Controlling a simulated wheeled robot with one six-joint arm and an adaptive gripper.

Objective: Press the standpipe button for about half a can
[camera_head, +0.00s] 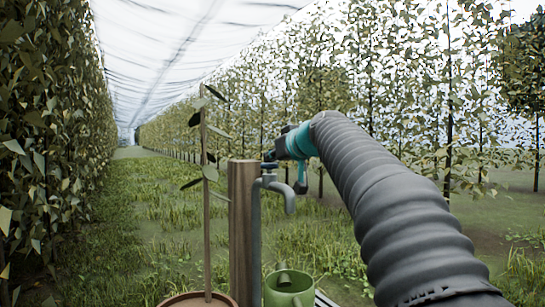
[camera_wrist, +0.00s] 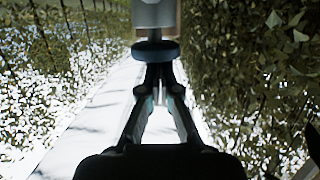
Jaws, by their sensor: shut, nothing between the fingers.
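The standpipe is a wooden post (camera_head: 243,225) with a grey metal pipe and a downturned spout (camera_head: 289,203) on its right side. A dark blue round button (camera_wrist: 156,53) shows in front of a pale grey cylinder in the wrist view. My gripper (camera_wrist: 158,72) is shut and empty, with its fingertips at the button's near edge; I cannot tell whether they touch or press it. In the head view, my gripper reaches left to the top of the pipe, its tips small and partly hidden. A green watering can (camera_head: 289,292) stands below the spout. No water is visible at the spout.
A potted sapling with a thin stem (camera_head: 206,200) stands just left of the post, its brown pot rim (camera_head: 200,299) at the bottom edge. Leafy tree rows line both sides. A grass aisle (camera_head: 160,205) lies open between them, under white netting.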

